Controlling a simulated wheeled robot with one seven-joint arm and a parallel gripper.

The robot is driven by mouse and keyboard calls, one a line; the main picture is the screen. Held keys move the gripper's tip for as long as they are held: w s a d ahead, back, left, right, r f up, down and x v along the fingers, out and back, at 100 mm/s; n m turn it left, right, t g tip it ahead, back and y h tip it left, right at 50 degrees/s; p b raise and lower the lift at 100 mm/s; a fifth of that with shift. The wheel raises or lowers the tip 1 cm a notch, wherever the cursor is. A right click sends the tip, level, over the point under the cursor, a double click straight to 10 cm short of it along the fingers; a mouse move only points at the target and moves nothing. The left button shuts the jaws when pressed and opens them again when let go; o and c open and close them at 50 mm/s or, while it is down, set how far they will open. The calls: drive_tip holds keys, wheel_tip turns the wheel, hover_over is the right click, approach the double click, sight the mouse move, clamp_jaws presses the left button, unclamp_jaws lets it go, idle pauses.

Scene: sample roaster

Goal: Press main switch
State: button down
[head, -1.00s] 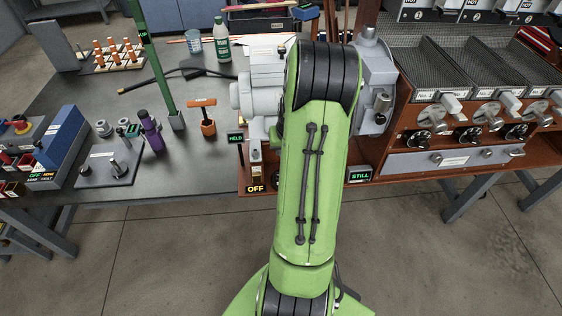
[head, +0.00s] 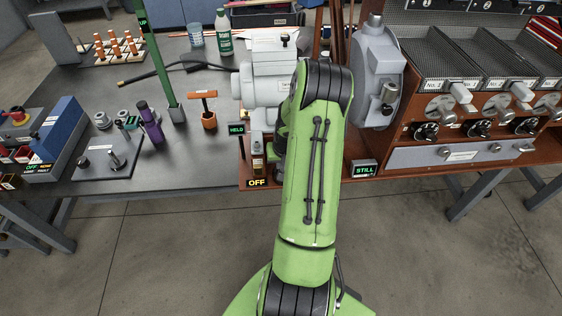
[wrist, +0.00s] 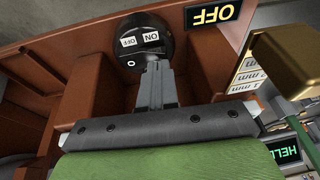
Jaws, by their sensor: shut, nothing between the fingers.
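The main switch (wrist: 133,32) is a round black rocker switch with ON and OFF labels, set in a brown wooden panel in the wrist view. My gripper (wrist: 157,66) is shut and empty, with its grey fingertips at the lower edge of the switch in the picture. I cannot tell whether they touch it. A small display reading OFF (wrist: 212,13) sits beside the switch; it also shows in the head view (head: 257,183). In the head view I cannot make out the switch, and my green arm hides my gripper.
A brass part (wrist: 288,58) stands close on the right in the wrist view, near a green-lit HELD display (wrist: 285,151). In the head view, the grey roaster machine (head: 262,90) is just behind my arm, and a STILL display (head: 364,169) is to its right.

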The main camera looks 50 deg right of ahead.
drive_tip(key=shift+w+a+f+g+h+b, duration=0.25)
drive_tip(key=shift+f+b, duration=0.1)
drive_tip(key=shift+b, duration=0.1)
drive_tip(key=shift+w+a+f+g+h+b, duration=0.15)
drive_tip(key=shift+f+g+h+b, duration=0.1)
drive_tip(key=shift+f+b, duration=0.15)
drive_tip(key=shift+s+d+r, duration=0.1)
drive_tip(key=shift+d+r, duration=0.05)
drive_tip(key=shift+s+d+r, duration=0.25)
drive_tip(key=shift+s+d, duration=0.2)
drive_tip(key=shift+s, duration=0.1)
drive_tip(key=r+p, duration=0.2)
drive_tip(key=r, duration=0.1)
drive_tip(key=r+p, duration=0.1)
drive_tip(key=shift+w+a+r+p, duration=0.2)
drive_tip(key=shift+w+r+p, duration=0.1)
drive_tip(key=shift+w, duration=0.1)
drive_tip(key=a+r+p, duration=0.1)
drive_tip(key=a+r, duration=0.3)
drive_tip(key=r, duration=0.4)
drive_tip(key=shift+w+a+r+p, duration=0.15)
drive_tip(key=shift+a+p, duration=0.05)
drive_tip(key=shift+p, duration=0.15)
